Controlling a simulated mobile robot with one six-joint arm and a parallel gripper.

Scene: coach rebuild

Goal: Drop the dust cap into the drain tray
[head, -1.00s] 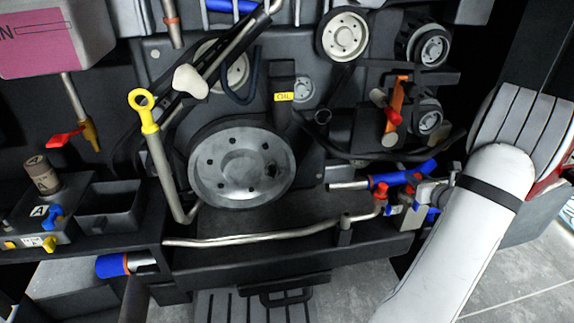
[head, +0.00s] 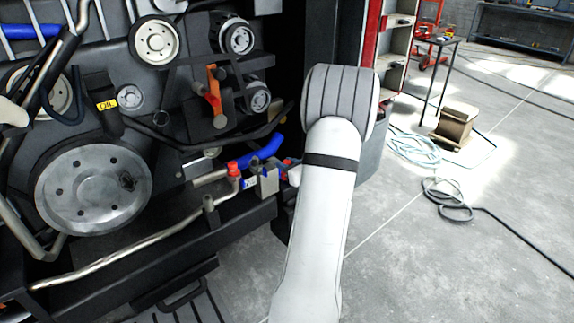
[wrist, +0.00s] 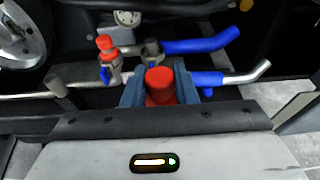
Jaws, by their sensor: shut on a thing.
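My gripper (wrist: 159,74) is shut on a red cylindrical cap (wrist: 159,84), which I take for the dust cap. Its grey-blue fingers press on the cap's left and right sides; the cap's lower part is hidden. A dark ledge (head: 130,264) runs below the engine, under a metal pipe. I cannot tell whether it is the drain tray.
Close left in the wrist view stands a red-topped valve (wrist: 107,48) on a metal pipe. Blue-sleeved pipes (wrist: 205,40) lie behind and right. The engine's round plate (head: 93,188) is left. Open floor (head: 420,260) lies right, with coiled hoses and a box (head: 455,124).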

